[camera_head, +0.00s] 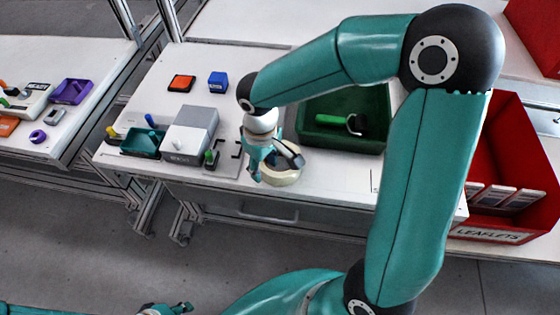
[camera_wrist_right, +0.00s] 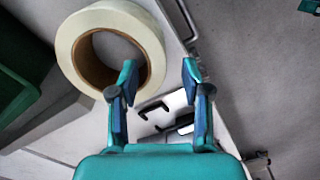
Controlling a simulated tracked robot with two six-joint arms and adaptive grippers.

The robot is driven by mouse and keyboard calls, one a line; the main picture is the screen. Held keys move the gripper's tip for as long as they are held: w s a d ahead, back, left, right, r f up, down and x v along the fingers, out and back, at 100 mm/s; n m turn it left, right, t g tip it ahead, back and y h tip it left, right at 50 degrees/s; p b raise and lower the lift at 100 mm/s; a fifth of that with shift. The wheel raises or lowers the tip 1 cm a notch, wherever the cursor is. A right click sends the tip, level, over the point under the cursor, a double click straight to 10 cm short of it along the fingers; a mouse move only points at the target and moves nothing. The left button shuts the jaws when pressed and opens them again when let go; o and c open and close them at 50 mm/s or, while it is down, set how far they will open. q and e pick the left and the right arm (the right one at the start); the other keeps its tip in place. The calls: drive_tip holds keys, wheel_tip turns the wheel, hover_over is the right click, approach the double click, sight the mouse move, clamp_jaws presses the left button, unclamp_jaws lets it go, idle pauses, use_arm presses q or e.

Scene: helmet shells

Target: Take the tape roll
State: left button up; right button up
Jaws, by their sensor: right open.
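The tape roll (camera_head: 284,180), cream with a brown core, lies flat near the front edge of the white workbench. In the right wrist view the tape roll (camera_wrist_right: 67,50) is at the upper left, its hole facing the camera. My right gripper (camera_head: 268,172) is open and over the roll, hiding part of it. In the wrist view the right gripper (camera_wrist_right: 160,72) has one finger overlapping the roll's ring and the other off to its right. Contact cannot be told. My left gripper (camera_head: 180,307) is at the bottom edge, partly cut off, away from the bench.
A red leaflet bin (camera_head: 490,232) is at the right. The bench's front edge is close to the roll.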

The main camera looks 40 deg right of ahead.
wheel_tip(320, 180, down, 4)
drive_tip(key=shift+s+d+r, duration=0.1)
drive_tip(key=shift+d+r, duration=0.05)
drive_tip(key=shift+r, duration=0.1)
clamp_jaws()
